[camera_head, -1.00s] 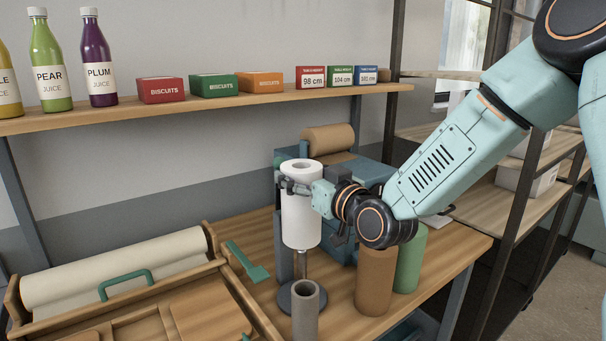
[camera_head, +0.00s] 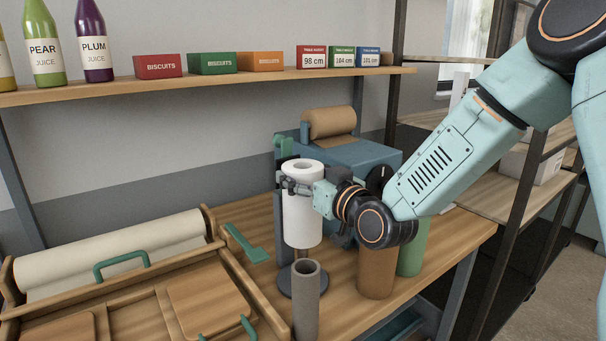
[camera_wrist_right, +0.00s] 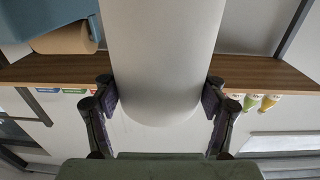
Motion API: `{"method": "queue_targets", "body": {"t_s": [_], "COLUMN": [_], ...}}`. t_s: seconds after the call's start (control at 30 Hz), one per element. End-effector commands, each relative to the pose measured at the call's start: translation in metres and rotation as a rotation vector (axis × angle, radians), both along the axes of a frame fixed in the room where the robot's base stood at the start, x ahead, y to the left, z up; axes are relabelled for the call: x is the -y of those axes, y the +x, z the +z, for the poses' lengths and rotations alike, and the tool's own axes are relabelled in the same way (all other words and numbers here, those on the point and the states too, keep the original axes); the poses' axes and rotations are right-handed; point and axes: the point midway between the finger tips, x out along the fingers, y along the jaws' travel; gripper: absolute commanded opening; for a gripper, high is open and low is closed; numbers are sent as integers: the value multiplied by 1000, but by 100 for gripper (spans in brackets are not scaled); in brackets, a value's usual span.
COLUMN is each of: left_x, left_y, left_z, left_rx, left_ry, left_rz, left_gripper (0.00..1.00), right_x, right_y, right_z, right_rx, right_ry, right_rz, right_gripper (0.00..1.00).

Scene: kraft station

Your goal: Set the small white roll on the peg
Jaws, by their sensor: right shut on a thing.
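The small white roll (camera_head: 302,215) is upright in my right gripper (camera_head: 290,187), whose fingers are shut on its upper part. In the right wrist view the roll (camera_wrist_right: 165,60) sits between both fingers (camera_wrist_right: 165,105). The peg (camera_head: 298,253) shows as a short stretch of metal rod directly under the roll, rising from a round dark base (camera_head: 284,281). The roll's lower end hides the rest of the peg. I cannot tell how much of the peg is inside it. My left gripper is not in view.
A grey tube (camera_head: 306,300) stands just in front of the peg base. A brown roll (camera_head: 376,272) and a green roll (camera_head: 412,252) stand right of it. A blue machine (camera_head: 360,158) with a brown paper roll is behind. A wooden tray (camera_head: 240,290) lies left.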

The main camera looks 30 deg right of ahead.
Motion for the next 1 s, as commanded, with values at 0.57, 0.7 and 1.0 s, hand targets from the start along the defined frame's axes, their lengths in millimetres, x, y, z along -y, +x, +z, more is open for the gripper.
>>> {"method": "queue_targets", "body": {"t_s": [0.57,0.7,1.0], "left_x": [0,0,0], "left_y": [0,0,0], "left_z": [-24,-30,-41], "left_rx": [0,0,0], "left_ry": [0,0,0], "left_rz": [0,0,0], "left_gripper": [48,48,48], "right_x": [0,0,0], "right_y": [0,0,0], "right_z": [-29,-36,-51], "right_rx": [4,3,4], "right_ry": [-1,-1,-1], "right_rz": [0,0,0], "right_gripper": [10,10,9]}}
